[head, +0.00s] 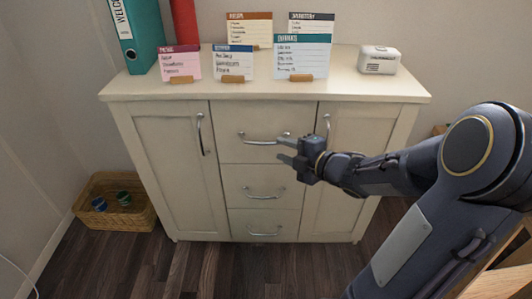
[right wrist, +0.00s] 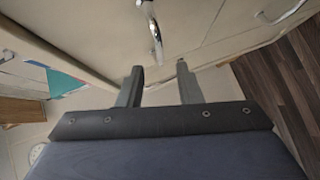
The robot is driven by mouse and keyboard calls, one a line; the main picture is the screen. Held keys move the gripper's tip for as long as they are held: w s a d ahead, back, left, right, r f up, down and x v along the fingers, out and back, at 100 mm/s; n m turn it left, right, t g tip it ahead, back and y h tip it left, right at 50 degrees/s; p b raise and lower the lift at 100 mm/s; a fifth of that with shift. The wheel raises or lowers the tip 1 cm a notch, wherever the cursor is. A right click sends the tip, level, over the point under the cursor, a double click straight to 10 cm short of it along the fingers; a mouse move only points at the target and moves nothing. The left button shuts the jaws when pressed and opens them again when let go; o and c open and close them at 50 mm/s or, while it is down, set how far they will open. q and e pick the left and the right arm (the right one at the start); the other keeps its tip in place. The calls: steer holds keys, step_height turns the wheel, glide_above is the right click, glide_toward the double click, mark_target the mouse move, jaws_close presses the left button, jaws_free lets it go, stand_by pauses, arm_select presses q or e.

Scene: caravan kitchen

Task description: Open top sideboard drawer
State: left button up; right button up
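The cream sideboard (head: 170,92) has a middle column of drawers between two doors. Its top drawer (head: 238,120) looks closed, with a curved silver handle (head: 258,141) across its front. My right gripper (head: 282,149) is in front of the top drawer's right part, with its two fingers apart and nothing between them. In the right wrist view, the fingers (right wrist: 160,82) are spread, and the top drawer's handle (right wrist: 155,36) lies ahead of them, apart from the tips. The right end of the handle is close to the gripper in the head view. My left gripper is out of view.
The middle drawer (head: 240,178) and bottom drawer (head: 240,218) look closed. Cards, a teal binder (head: 140,35) and a white box (head: 378,60) stand on top. A wicker basket (head: 115,212) sits on the floor at left. Floor before the sideboard is clear.

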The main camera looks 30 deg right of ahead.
mark_target(267, 144)
steer(key=b+x, duration=0.2)
steer(key=x, duration=0.5)
steer(key=shift+w+a, duration=0.15)
steer(key=shift+w, duration=0.2)
steer(key=shift+c, duration=0.4)
jaws_close()
